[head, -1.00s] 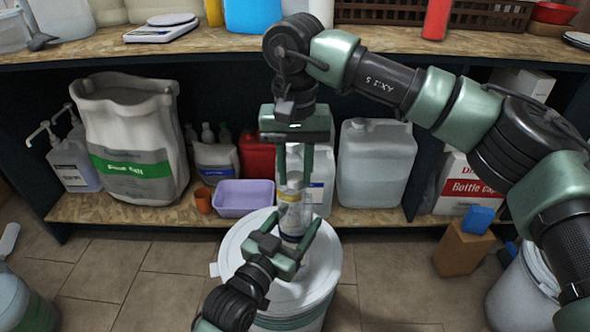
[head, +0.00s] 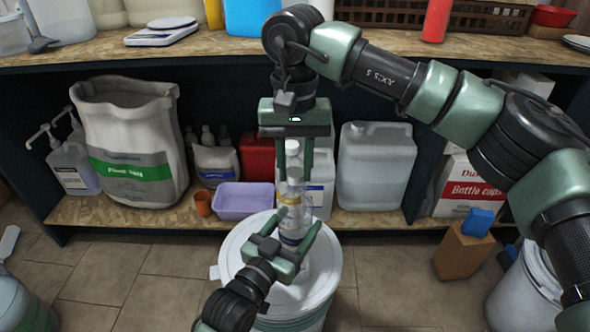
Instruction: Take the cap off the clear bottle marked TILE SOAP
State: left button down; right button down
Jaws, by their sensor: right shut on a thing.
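The clear bottle (head: 292,216) stands upright on the white lid of a drum (head: 243,255); its label is too small to read. Its white cap (head: 294,174) is at the top, between the fingers of my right gripper (head: 295,178), which comes down from above and is shut on it. I cannot tell whether the cap is still seated on the neck. My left gripper (head: 298,224) reaches in from the lower left, with its fingers closed around the bottle's lower body. The fingers hide part of the bottle.
Behind the bottle, the lower shelf holds a white jug (head: 321,182), a large clear canister (head: 375,172), a lilac tub (head: 243,200) and an orange cup (head: 203,203). The upper shelf edge (head: 200,48) runs behind my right arm.

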aim_at(295, 172)
jog(key=shift+r, duration=0.3)
jog(key=shift+r, duration=2)
pick_arm(q)
jog(key=shift+c, duration=1)
grip_release()
